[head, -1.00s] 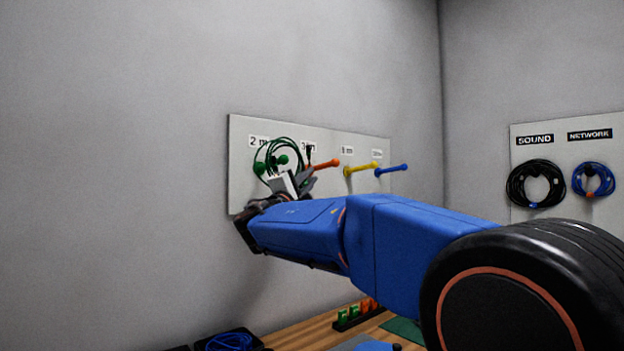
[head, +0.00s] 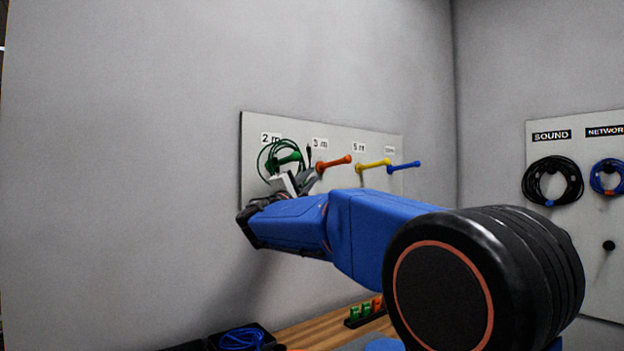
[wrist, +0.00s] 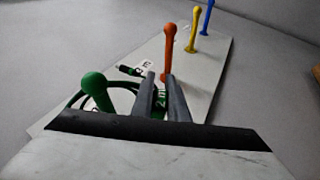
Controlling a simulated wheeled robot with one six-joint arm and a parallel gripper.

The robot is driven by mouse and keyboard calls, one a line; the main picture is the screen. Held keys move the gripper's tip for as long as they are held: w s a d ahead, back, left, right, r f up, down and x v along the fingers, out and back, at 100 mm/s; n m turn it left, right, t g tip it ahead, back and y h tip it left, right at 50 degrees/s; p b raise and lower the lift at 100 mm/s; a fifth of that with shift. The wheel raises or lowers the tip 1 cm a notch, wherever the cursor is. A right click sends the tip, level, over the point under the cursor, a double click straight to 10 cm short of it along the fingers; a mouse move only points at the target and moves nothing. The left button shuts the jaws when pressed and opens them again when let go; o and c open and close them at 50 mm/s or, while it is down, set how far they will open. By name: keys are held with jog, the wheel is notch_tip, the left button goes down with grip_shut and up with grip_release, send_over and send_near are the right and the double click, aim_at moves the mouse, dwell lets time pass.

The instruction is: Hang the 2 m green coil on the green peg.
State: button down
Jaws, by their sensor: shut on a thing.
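The green coil (head: 263,158) is a thin dark green cable loop at the left end of the pegboard, under the "2 m" label. The green peg (wrist: 96,86) has its round tip in front of the coil. The coil also shows in the wrist view (wrist: 75,98), on both sides of the peg, and appears looped around it. My gripper (wrist: 165,85) is just right of the peg, its fingers close to the board and shut on the coil. A black plug (wrist: 130,71) of the cable sticks out beside the fingers.
Orange (head: 335,162), yellow (head: 374,166) and blue (head: 405,166) pegs stick out bare to the right on the pegboard (head: 250,125). The orange peg is close to my fingers. Black (head: 552,160) and blue coils hang on the right wall's board. Blue cable (head: 240,340) lies in a tray below.

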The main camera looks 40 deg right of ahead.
jog(key=shift+w+f, duration=0.4)
jog(key=shift+w, duration=0.45)
jog(key=shift+w+f, duration=0.45)
jog(key=shift+w, duration=0.4)
jog(key=shift+w+f, duration=0.4)
jog(key=shift+w, duration=0.45)
jog(key=c, duration=1.6)
grip_release()
jog(key=shift+c, duration=0.2)
jog(key=shift+a+f, duration=0.1)
jog(key=v, duration=1.7)
jog(key=shift+a, duration=0.15)
jog(key=shift+s+f, duration=0.1)
